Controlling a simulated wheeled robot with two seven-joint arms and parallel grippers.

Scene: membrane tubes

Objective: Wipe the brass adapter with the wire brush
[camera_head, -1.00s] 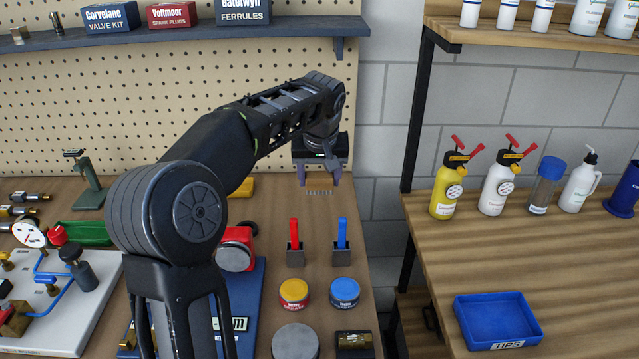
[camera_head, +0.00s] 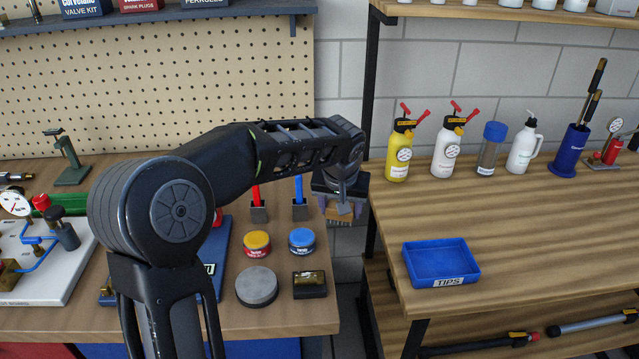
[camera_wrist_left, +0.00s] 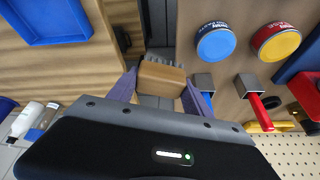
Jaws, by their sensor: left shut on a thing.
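The wire brush, a tan wooden block with grey bristles, is in my left gripper (camera_head: 343,203), near the right edge of the left workbench. In the left wrist view the brush (camera_wrist_left: 161,79) sits between the two fingers of the gripper (camera_wrist_left: 160,92), with its bristles pointing away from the palm. A small brass piece (camera_head: 310,278), probably the brass adapter, lies on a black block at the bench's front right corner. The brush is apart from it, farther back and to the right. My right gripper is not in view.
A yellow tin (camera_head: 257,242), a blue tin (camera_head: 302,240) and a grey disc (camera_head: 256,287) stand by the black block. Red and blue handles stand in holders behind. A gap separates this bench from the right table, which bears a blue tray (camera_head: 438,262) and several bottles.

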